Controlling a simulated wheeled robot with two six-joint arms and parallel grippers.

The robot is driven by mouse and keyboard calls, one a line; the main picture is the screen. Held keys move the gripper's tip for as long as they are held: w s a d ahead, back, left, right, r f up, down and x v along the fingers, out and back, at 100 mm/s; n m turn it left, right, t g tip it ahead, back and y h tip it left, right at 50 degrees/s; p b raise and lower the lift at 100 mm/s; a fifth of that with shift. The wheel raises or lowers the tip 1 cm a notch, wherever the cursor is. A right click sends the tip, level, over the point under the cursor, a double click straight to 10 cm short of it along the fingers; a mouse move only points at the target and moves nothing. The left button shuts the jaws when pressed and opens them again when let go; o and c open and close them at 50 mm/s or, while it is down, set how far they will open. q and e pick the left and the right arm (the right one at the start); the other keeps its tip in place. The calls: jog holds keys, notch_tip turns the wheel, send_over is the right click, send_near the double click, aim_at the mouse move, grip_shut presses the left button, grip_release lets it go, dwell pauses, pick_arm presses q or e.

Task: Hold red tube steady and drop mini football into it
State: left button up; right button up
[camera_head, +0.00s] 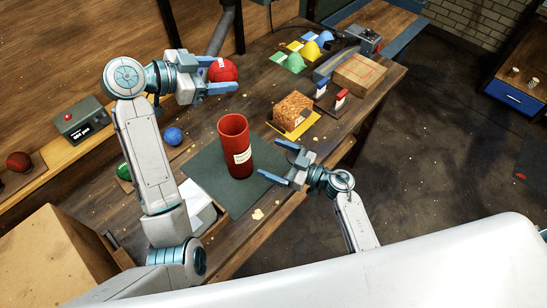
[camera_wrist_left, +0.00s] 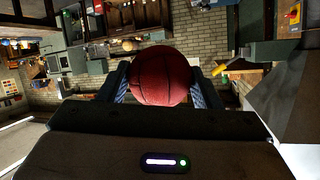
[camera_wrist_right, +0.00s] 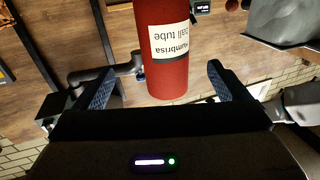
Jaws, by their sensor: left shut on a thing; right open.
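The red tube (camera_head: 233,140) stands upright and open at the top on a dark green mat (camera_head: 205,165). Its label reads "ball tube" and shows upside down in the right wrist view (camera_wrist_right: 172,75). My left gripper (camera_head: 224,75) is shut on a red ball (camera_head: 222,70), held above and behind the tube, slightly left of it. The ball has dark seams like a basketball in the left wrist view (camera_wrist_left: 160,77). My right gripper (camera_head: 271,161) is open and empty, just right of the tube, with its fingers pointing at it. The tube appears between the fingertips, seemingly beyond them.
A blue ball (camera_head: 173,136) lies left of the tube. A green ball (camera_head: 124,171) is partly hidden by my left arm. A textured block on a yellow pad (camera_head: 292,128) stands right of the tube. Coloured cones (camera_head: 294,62) and a wooden box (camera_head: 361,75) stand farther back.

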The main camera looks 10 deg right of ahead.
aim_at(236, 145)
jog(key=shift+g, duration=0.3)
jog(key=x, duration=1.2)
jog(key=shift+a+r, duration=0.25)
jog(key=shift+a, duration=0.05)
